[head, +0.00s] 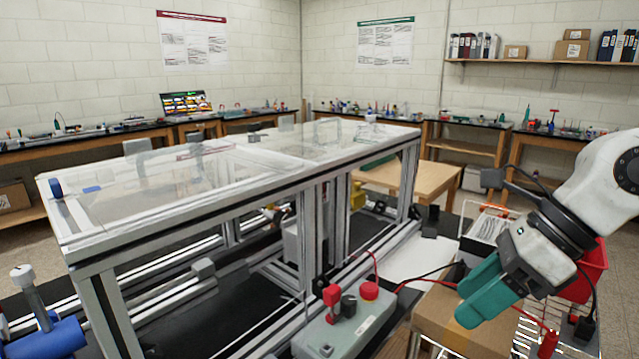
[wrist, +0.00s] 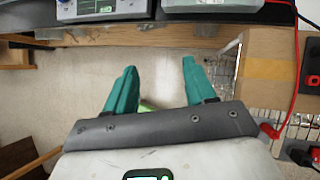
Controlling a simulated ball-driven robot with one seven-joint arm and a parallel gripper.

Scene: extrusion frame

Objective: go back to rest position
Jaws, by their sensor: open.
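My gripper (head: 478,300) has teal fingers and hangs at the lower right in the head view, at the end of my white arm. In the wrist view my gripper (wrist: 158,82) shows its two fingers spread apart with nothing between them. The gripper is open and empty. In the head view it appears over or in front of a cardboard box (head: 440,325); the exact gap cannot be told. The extrusion frame (head: 318,215) with clear top panels stands to the left of the gripper, apart from it.
A grey control box (head: 345,325) with a red button sits left of the gripper. A wire basket (head: 490,222) and a red bin (head: 590,275) are close to my arm. A wooden table (head: 425,178) stands behind. The wrist view shows bare floor (wrist: 70,85) beyond the fingers.

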